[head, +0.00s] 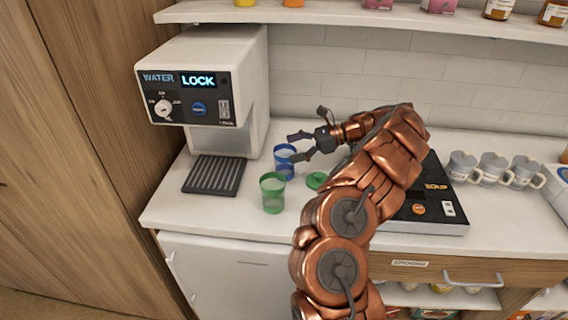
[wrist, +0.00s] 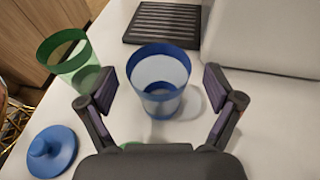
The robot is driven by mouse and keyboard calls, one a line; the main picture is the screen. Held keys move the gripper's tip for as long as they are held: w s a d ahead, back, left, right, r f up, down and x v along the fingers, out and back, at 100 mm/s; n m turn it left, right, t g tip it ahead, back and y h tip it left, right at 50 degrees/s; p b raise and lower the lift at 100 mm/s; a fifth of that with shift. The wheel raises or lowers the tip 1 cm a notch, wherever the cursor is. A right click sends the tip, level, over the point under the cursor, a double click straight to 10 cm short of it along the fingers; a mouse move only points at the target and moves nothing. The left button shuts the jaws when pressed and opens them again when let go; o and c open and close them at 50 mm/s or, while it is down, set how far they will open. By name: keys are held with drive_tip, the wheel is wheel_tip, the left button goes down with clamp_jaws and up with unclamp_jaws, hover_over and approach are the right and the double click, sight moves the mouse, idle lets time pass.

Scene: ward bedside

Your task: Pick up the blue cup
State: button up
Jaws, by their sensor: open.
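The blue cup (head: 284,166) is a see-through cup with a blue rim, upright on the white counter beside the water machine. In the wrist view the blue cup (wrist: 158,102) stands ahead of my palm, between the two spread fingers. My gripper (head: 299,146) is open and empty, at the right side of the cup in the head view. In the wrist view my gripper (wrist: 160,88) shows gaps between both finger pads and the cup. I cannot tell how high the fingers are against the cup.
A green cup (head: 272,193) stands close by, in front of the blue one. A green lid (head: 316,180) and a blue lid (wrist: 52,154) lie on the counter. The water machine (head: 205,85) with drip tray (head: 213,175) is left; several mugs (head: 493,168) stand right.

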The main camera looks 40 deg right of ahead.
sight(279, 152)
drive_tip(key=p+x, duration=0.2)
drive_tip(key=x, duration=0.2)
drive_tip(key=shift+a, duration=0.35)
drive_tip(key=shift+w+a+f, duration=0.2)
drive_tip(key=shift+a, duration=0.05)
drive_tip(key=c, duration=1.1)
